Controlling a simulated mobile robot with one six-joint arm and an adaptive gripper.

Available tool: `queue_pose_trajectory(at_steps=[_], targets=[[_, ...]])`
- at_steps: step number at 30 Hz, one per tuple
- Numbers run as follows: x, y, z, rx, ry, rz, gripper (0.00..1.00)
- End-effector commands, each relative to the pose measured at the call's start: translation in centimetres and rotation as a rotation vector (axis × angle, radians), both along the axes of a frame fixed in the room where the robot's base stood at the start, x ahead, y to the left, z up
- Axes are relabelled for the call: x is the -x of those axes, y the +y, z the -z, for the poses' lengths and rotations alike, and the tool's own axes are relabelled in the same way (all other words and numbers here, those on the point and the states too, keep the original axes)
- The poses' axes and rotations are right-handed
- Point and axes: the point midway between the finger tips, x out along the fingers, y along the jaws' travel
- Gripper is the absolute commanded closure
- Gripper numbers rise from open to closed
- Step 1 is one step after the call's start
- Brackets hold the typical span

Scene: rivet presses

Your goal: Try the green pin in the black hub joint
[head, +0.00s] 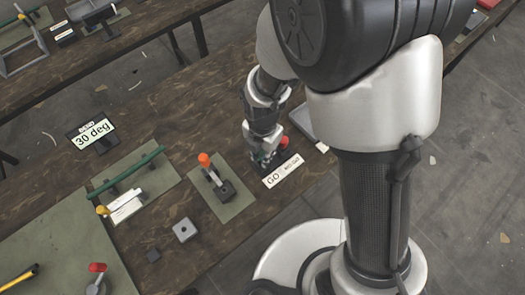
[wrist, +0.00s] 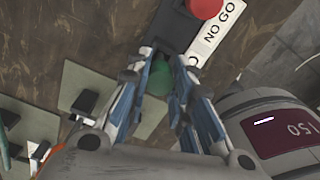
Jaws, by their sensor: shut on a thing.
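My gripper (head: 265,150) is shut on the green pin (wrist: 155,82), whose rounded green end shows between the blue-padded fingers (wrist: 162,72). The fingers are over the black gauge stand (wrist: 178,28). I cannot tell whether the pin is in the stand or clear of it. The pin's lower part is hidden. A black joint block (head: 226,189), which looks like the hub joint, sits on a green mat to the left of my gripper. A grey lever with an orange knob (head: 204,158) rises from it.
A red knob (wrist: 204,6) stands on the gauge stand beside the GO / NO GO label (head: 283,171). A green bar fixture (head: 128,170) and the 30 deg sign (head: 94,134) are further left.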

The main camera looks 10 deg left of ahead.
Motion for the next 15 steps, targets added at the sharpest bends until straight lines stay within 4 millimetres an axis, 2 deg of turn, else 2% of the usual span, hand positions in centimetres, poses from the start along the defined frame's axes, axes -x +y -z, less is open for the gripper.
queue_pose_trajectory(at_steps=[12, 13, 15], targets=[[0.00, 0.00, 1.15, 0.000, 0.000, 0.000, 1.00], [0.00, 0.00, 1.09, 0.000, 0.000, 0.000, 0.78], [0.00, 0.00, 1.03, 0.000, 0.000, 0.000, 0.73]])
